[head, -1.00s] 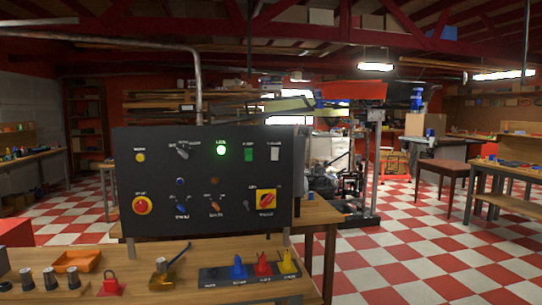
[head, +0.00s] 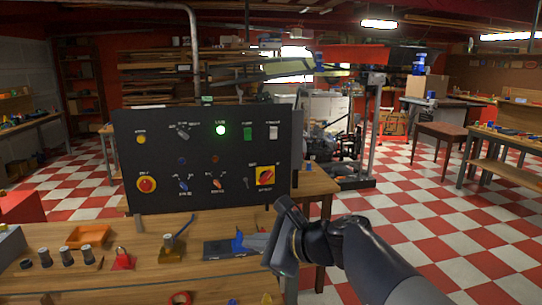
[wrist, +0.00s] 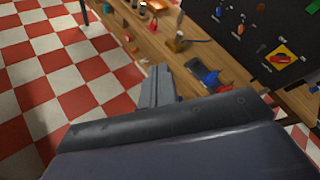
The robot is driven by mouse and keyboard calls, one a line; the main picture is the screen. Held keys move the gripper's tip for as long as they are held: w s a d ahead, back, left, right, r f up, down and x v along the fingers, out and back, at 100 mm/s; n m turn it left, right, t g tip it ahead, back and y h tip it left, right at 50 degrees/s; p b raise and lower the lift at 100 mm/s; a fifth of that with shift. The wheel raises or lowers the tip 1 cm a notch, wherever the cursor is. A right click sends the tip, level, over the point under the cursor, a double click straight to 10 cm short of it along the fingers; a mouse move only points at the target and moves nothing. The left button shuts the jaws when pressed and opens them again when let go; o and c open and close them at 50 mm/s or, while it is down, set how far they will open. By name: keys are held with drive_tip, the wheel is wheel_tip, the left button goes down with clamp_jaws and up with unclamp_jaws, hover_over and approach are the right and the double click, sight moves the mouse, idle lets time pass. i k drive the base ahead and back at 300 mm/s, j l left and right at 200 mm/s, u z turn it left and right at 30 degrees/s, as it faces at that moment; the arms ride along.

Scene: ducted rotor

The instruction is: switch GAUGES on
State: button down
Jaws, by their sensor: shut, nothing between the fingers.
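The black control panel (head: 200,200) stands upright at the back of the workbench. It has a blue-tipped toggle (head: 183,184), an orange-tipped toggle (head: 216,183), a green switch (head: 248,134) and a white switch (head: 273,132). The labels are too small to read, so I cannot tell which control is GAUGES. A green lamp (head: 221,130) is lit. My gripper (head: 256,243) is shut and empty, low in front of the panel's right side and apart from it. In the wrist view, its closed fingers (wrist: 158,84) point toward the bench, with the panel (wrist: 236,34) at upper right.
A red mushroom button (head: 146,184) and a red-yellow rotary switch (head: 265,177) flank the toggles. On the bench are an orange tray (head: 88,236), a red padlock (head: 122,260), a brass pot with a handle (head: 172,250) and a dark rack (head: 222,249) partly behind my gripper.

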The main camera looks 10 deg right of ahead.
sight(273, 130)
drive_tip(key=i+j+z, duration=0.5)
drive_tip(key=i, duration=0.3)
drive_tip(key=i+j+z, duration=0.5)
drive_tip(key=i+j, duration=0.2)
drive_tip(key=j, duration=0.15)
